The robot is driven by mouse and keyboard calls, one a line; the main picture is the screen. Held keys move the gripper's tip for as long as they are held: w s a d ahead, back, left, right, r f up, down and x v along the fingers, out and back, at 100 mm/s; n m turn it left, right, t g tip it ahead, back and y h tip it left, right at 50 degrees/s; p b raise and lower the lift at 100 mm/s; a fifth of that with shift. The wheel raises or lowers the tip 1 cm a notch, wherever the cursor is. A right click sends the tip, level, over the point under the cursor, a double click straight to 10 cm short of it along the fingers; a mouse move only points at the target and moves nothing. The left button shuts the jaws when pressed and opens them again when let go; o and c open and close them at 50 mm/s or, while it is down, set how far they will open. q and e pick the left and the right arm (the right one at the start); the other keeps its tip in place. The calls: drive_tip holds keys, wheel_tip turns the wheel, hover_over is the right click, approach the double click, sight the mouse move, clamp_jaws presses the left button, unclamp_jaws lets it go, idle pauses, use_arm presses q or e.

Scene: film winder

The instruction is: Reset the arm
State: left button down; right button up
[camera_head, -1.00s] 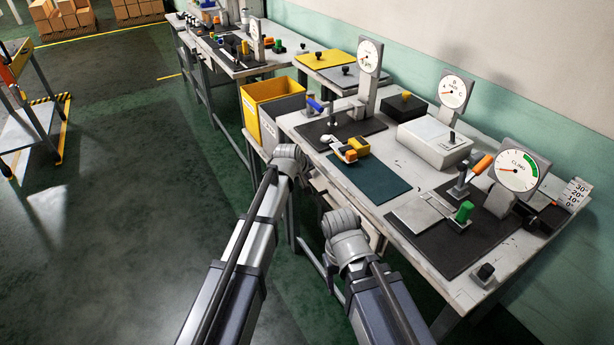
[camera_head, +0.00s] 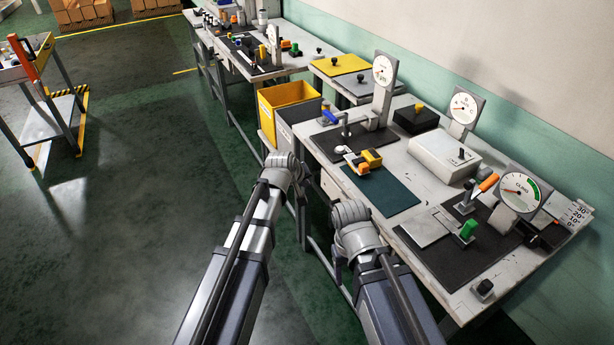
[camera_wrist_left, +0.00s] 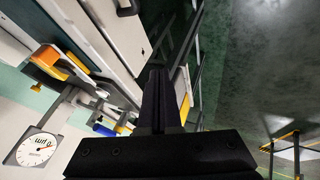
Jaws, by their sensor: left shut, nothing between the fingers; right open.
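My left arm's wrist (camera_head: 283,168) hangs beside the bench's front edge, below the yellow bin. In the left wrist view my left gripper (camera_wrist_left: 156,70) is dark, with its fingers together and nothing between them. My right arm's wrist (camera_head: 352,218) is just in front of the bench edge; its fingers are hidden behind it. On the bench, a lever with an orange handle (camera_head: 488,182) leans up beside a green-handled clamp (camera_head: 467,230) on a black mat. A blue-handled lever (camera_head: 332,118) stands on the far mat. Both arms are clear of these fixtures.
The bench (camera_head: 405,160) runs along the wall with dial gauges (camera_head: 519,190), a white box (camera_head: 444,152) and a teal mat (camera_head: 380,190). A yellow bin (camera_head: 288,97) stands beyond its far end. A cart (camera_head: 50,115) is far left. The green floor at left is clear.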

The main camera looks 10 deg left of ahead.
use_arm(q)
drive_tip(key=s+d+m+g+y+p, duration=0.1)
drive_tip(key=s+m+g+p, duration=0.1)
drive_tip(key=s, duration=1.1)
drive_tip(key=s+d+m+g+y+p, duration=0.1)
drive_tip(key=s+m+g, duration=0.4)
drive_tip(key=s, duration=0.9)
drive_tip(key=shift+s+d+f+m+y+p, duration=0.2)
drive_tip(key=shift+d+m+y+p, duration=0.15)
drive_tip(key=shift+m+y+p, duration=0.6)
